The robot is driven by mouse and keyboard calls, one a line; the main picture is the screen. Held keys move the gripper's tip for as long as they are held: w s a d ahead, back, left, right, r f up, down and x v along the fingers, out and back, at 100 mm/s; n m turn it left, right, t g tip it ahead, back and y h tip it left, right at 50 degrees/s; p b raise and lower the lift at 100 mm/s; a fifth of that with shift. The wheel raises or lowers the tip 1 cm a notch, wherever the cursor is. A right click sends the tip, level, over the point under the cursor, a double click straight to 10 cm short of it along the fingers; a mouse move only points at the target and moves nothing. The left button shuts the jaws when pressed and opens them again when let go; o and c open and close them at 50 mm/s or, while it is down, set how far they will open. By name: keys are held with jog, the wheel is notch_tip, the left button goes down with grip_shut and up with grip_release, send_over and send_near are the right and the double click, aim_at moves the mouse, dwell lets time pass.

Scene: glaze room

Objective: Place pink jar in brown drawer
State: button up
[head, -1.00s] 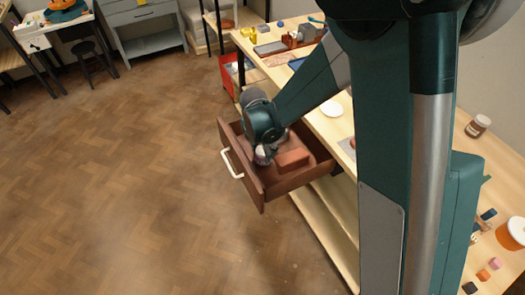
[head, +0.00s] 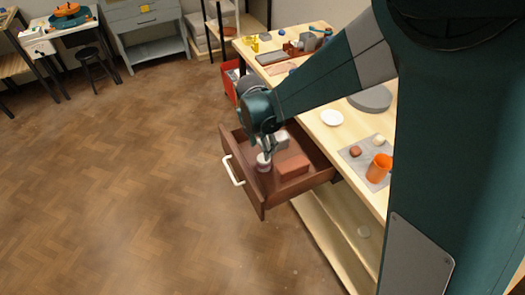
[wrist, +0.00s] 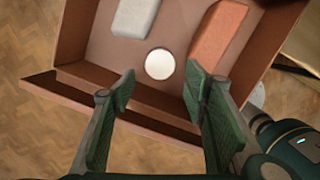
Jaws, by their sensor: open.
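The brown drawer (head: 246,191) is pulled out from the bench, its white handle facing front-left. A small jar with a pale, round lid (head: 263,162) stands inside near the front panel; its side looks pinkish in the head view. In the wrist view only its white lid (wrist: 159,64) shows, from above, on the drawer floor. My gripper (wrist: 163,85) is open and empty above the drawer's front edge, its fingers apart and clear of the jar. In the head view my gripper (head: 268,148) is just above the jar.
In the drawer lie a reddish brick (head: 293,166) and a pale grey block (head: 280,140), with the jar between them and the front panel.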

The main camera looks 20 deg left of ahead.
jog(key=r, duration=0.3)
jog(key=shift+s+a+r, duration=0.1)
jog(key=shift+s, duration=0.1)
dwell(0.8)
jog(key=s+d+r+m+t, duration=0.1)
jog(key=d+r+m, duration=0.45)
jog(key=d, duration=0.25)
jog(key=s+d+r+m+t+y, duration=0.1)
jog(key=d+r+m, duration=0.45)
jog(key=d, duration=0.35)
jog(key=s+d+r+m, duration=0.1)
jog(key=d+r+m, duration=0.3)
jog(key=d+r, duration=0.3)
jog(key=s+d+r+m+t, duration=0.1)
jog(key=s+d+m, duration=0.6)
jog(key=d, duration=0.3)
jog(key=s+d+r+m+t, duration=0.1)
jog(key=s+d+m+t, duration=0.1)
jog(key=s+d+m, duration=0.5)
jog(key=shift+s+d+r+m+t, duration=0.2)
jog(key=shift+d+m+t, duration=0.1)
jog(key=shift+d+m, duration=1.1)
